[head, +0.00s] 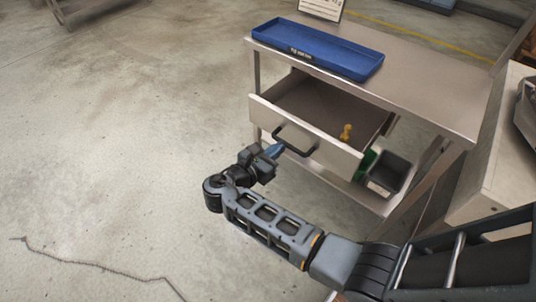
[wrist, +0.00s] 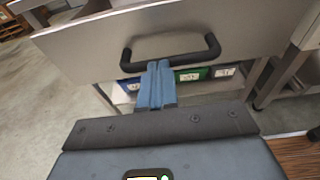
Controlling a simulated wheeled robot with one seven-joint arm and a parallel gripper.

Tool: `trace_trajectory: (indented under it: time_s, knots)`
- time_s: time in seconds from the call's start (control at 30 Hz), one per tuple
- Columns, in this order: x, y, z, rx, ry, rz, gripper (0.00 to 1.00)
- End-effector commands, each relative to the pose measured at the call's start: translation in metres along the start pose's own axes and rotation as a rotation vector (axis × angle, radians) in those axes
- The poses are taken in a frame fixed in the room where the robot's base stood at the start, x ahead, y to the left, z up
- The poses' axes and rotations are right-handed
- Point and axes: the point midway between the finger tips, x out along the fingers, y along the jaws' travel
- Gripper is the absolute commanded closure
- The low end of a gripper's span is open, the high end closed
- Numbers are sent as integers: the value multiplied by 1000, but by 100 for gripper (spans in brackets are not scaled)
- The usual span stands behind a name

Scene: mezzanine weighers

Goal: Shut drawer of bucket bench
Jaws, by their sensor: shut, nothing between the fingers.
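The bucket bench (head: 430,92) is a metal table with a drawer (head: 306,136) pulled out towards me. The drawer front carries a black bar handle (head: 294,142). In the wrist view the drawer front (wrist: 90,46) fills the top, with its handle (wrist: 129,58) at the middle. A small yellow-brown object (head: 346,132) is at the drawer's right side. My gripper (head: 275,150) is shut and empty, its blue fingertips close to the handle. In the wrist view the fingertips (wrist: 158,68) overlap the handle's lower middle. I cannot tell whether they touch it.
A blue tray (head: 318,50) sits on the bench top. Below the drawer are a green bin (head: 366,163) and a dark grey bin (head: 388,172). Another work surface (head: 508,150) stands close on the right. The concrete floor (head: 120,130) to the left is clear.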

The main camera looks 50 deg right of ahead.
Motion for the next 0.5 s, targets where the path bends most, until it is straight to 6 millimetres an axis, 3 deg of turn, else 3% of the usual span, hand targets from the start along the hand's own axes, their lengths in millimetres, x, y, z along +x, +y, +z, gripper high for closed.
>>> trace_trajectory:
  time_s: [0.5]
  knots:
    - [6,0,1,1,0,0,100]
